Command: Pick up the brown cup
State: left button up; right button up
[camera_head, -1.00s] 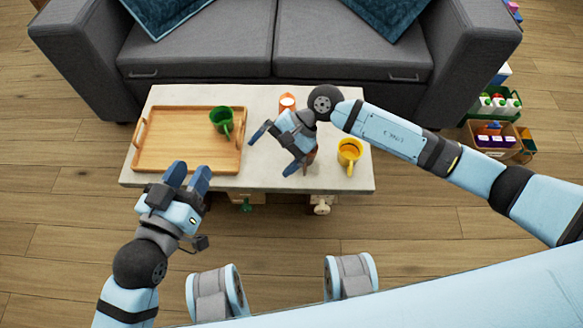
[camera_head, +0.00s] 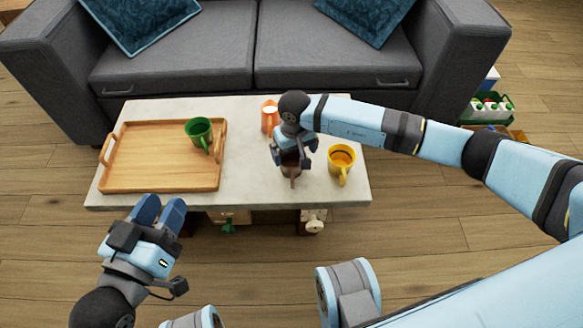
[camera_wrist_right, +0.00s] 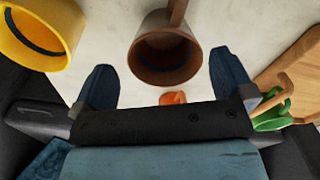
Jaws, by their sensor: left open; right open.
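The brown cup (camera_head: 291,167) stands on the table, partly hidden under my right gripper (camera_head: 293,160) in the head view. In the right wrist view the brown cup (camera_wrist_right: 165,55) shows its dark open mouth, with its handle pointing to the top of the picture. My right gripper (camera_wrist_right: 162,82) is open, with one blue finger on each side of the cup's near rim; I cannot tell whether either touches it. My left gripper (camera_head: 160,212) is open and empty, in front of the table's left part.
A yellow cup (camera_head: 341,162) stands close to the right of the brown cup. An orange cup (camera_head: 269,118) stands behind. A green cup (camera_head: 199,132) is on the wooden tray (camera_head: 150,178) at left. The grey sofa (camera_head: 300,60) is behind the table (camera_head: 250,192).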

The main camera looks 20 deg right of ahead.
aim_at(293, 162)
jog(key=f+b, duration=0.1)
jog(key=f, duration=0.2)
jog(key=f+b, duration=0.1)
jog(key=f, duration=0.1)
jog(key=shift+w+a+b, duration=0.1)
jog(key=shift+a+b, duration=0.15)
jog(key=shift+b, duration=0.1)
jog(key=shift+f, duration=0.2)
pick_arm(q)
jog(key=shift+w+a+f+m, duration=0.1)
jog(key=shift+w+f+m, duration=0.15)
jog(key=shift+f, duration=0.2)
jog(key=shift+w+a+f+m, duration=0.1)
jog(key=shift+f+m, duration=0.15)
jog(key=shift+f, duration=0.15)
pick_arm(e)
jog(key=shift+r, duration=0.1)
jog(key=c, duration=0.9)
